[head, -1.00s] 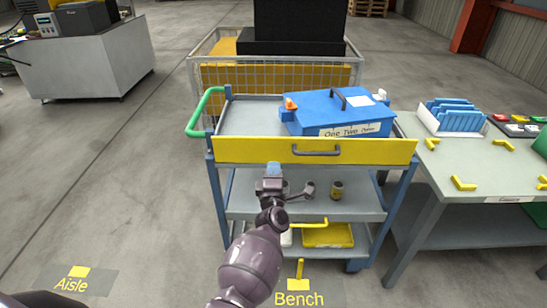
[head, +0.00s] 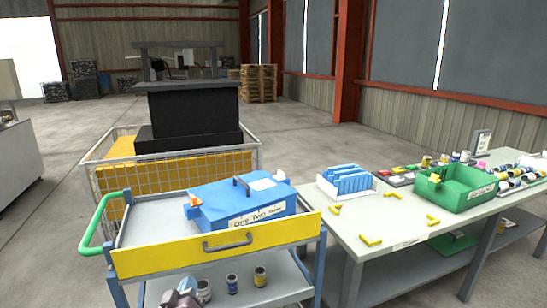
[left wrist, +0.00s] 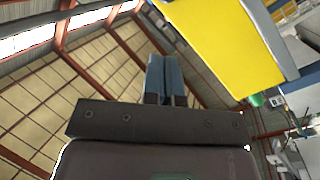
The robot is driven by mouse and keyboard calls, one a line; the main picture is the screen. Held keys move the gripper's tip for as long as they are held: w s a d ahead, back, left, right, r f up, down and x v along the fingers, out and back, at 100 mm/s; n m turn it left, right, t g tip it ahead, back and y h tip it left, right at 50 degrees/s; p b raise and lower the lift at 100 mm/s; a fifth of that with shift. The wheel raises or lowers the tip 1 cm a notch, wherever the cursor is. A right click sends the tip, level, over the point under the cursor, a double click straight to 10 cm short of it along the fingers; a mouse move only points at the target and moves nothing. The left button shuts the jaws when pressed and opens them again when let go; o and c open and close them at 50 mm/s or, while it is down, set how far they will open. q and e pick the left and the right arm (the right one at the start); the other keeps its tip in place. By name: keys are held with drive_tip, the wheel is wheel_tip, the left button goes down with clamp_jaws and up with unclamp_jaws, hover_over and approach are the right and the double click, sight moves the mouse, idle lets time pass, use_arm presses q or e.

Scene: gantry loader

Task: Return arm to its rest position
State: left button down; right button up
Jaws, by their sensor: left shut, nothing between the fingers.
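My left gripper (left wrist: 165,78) shows in the left wrist view with its two blue-grey fingers together and nothing between them. The wrist is tilted so that the roof fills much of that view. In the head view only a small part of my left arm's end (head: 180,297) shows at the bottom edge, in front of the cart. The rest of that arm is out of the frame. My right gripper is in neither view.
A cart with a yellow drawer front (head: 218,246) and green handle (head: 97,220) carries a blue box (head: 242,202). Its lower shelf holds small cans. A workbench (head: 395,240) with a green bin (head: 457,188) stands right. A wire cage (head: 110,190) stands behind; open floor lies left.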

use_arm(q)
drive_tip(key=s+a+f+m+g, duration=0.2)
drive_tip(key=s+f, duration=0.3)
drive_tip(key=s, duration=0.5)
drive_tip(key=s+a+f+m+g, duration=0.2)
drive_tip(key=s+f, duration=0.3)
drive_tip(key=s, duration=0.5)
drive_tip(key=s+a+f+m+g, duration=0.2)
drive_tip(key=s+f, duration=0.3)
drive_tip(key=s, duration=0.5)
drive_tip(key=shift+a+f+m+g+y, duration=0.2)
drive_tip(key=shift+m+g+y, duration=0.1)
drive_tip(key=shift+m+g, duration=0.15)
drive_tip(key=shift+s, duration=0.1)
